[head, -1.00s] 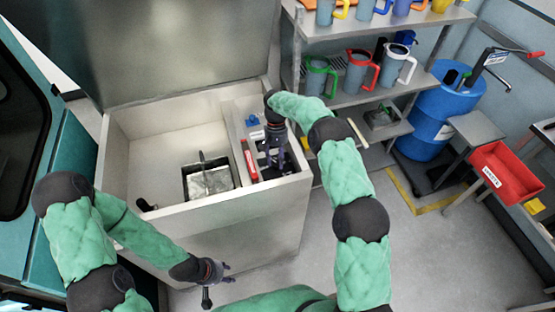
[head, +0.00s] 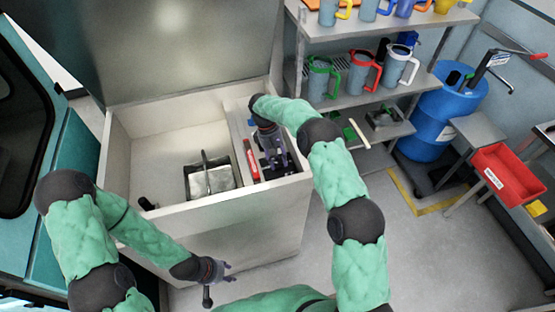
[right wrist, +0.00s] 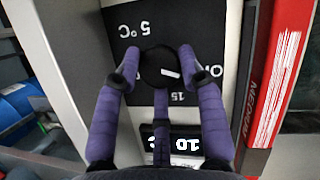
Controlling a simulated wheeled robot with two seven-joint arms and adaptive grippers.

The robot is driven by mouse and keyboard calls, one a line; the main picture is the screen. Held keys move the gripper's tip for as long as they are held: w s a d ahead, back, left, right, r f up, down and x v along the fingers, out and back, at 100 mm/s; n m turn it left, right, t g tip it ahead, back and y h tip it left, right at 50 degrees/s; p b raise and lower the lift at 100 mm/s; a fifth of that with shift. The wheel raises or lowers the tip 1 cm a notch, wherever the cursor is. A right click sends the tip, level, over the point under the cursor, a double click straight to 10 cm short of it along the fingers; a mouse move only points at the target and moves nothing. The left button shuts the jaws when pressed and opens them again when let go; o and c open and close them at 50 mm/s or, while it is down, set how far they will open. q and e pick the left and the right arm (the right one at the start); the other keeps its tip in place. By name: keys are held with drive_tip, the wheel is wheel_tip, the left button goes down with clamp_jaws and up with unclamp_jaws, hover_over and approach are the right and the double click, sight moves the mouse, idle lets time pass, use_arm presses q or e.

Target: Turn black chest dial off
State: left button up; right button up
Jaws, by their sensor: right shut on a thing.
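The black dial (right wrist: 158,66) shows in the right wrist view on the chest's dark panel (right wrist: 199,25), with a white mark toward its lower right. Labels "5 °C", "15" and part of "ON" surround it. A display (right wrist: 172,145) below reads about 10 °C. My right gripper (right wrist: 160,72) has its purple fingers shut around the dial. In the head view my right gripper (head: 275,155) is inside the narrow right compartment of the open chest (head: 225,207), and the arm hides part of it. My left gripper (head: 217,281) is empty, fingers spread, in front of the chest.
A red box (head: 251,160) stands just left of the right gripper; it also shows in the right wrist view (right wrist: 284,70). A metal container (head: 212,180) sits in the main compartment. Shelves with mugs (head: 362,73) stand right of the chest, near a blue barrel (head: 438,110).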

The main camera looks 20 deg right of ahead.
drive_tip(key=shift+s, duration=0.15)
drive_tip(key=o, duration=1.1)
drive_tip(key=shift+s+d, duration=0.1)
drive_tip(key=shift+o, duration=0.2)
drive_tip(key=shift+r, duration=0.1)
drive_tip(key=shift+w+r, duration=0.25)
drive_tip(key=v, duration=1.1)
